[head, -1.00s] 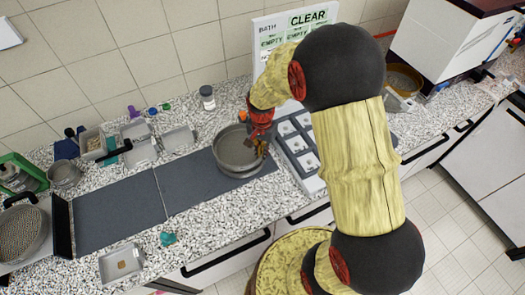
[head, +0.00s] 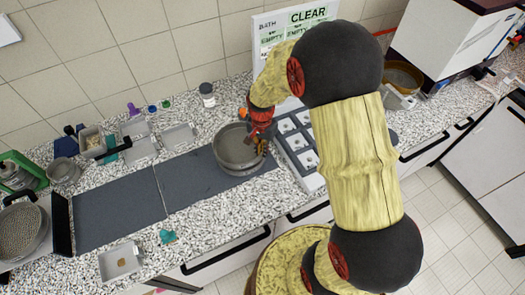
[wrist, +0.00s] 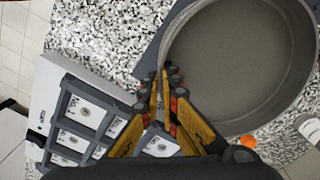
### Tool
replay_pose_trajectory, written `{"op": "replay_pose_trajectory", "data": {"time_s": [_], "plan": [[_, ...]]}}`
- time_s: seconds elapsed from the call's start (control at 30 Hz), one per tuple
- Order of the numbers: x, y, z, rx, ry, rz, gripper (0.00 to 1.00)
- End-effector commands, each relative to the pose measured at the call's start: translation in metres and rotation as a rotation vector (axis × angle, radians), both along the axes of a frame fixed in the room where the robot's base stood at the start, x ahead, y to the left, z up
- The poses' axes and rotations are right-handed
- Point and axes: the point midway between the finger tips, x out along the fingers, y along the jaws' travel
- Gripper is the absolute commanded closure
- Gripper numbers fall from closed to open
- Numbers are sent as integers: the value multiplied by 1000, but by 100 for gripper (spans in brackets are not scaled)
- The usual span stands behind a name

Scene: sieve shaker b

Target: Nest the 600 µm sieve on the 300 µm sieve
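A round grey sieve (head: 236,150) with a fine grey mesh stands level on the right end of the dark mat. A second rim line shows low on its side; I cannot tell whether this is one sieve or two stacked. My gripper (head: 260,147) is at its right rim. In the wrist view the fingertips of my gripper (wrist: 162,78) are close together at the wall of the grey sieve (wrist: 235,60), one on each side, and look shut on it. Another sieve (head: 22,232), with a coarser brownish mesh, is at the far left. No size label is readable.
A rack of white-labelled pockets (head: 298,145) stands right beside the sieve. A lidded jar (head: 207,95) stands behind. A small metal tray (head: 121,262) and teal item (head: 167,236) lie near the front edge. The left dark mat (head: 112,208) is bare.

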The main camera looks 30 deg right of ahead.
Motion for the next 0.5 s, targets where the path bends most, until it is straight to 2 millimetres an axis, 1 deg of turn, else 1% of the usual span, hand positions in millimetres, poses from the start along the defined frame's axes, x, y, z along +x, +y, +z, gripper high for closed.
{"op": "replay_pose_trajectory", "data": {"time_s": [0.27, 0.5], "plan": [[0, 0, 0, 0, -1, 0, 100], [0, 0, -4, 0, -1, 0, 100]]}}
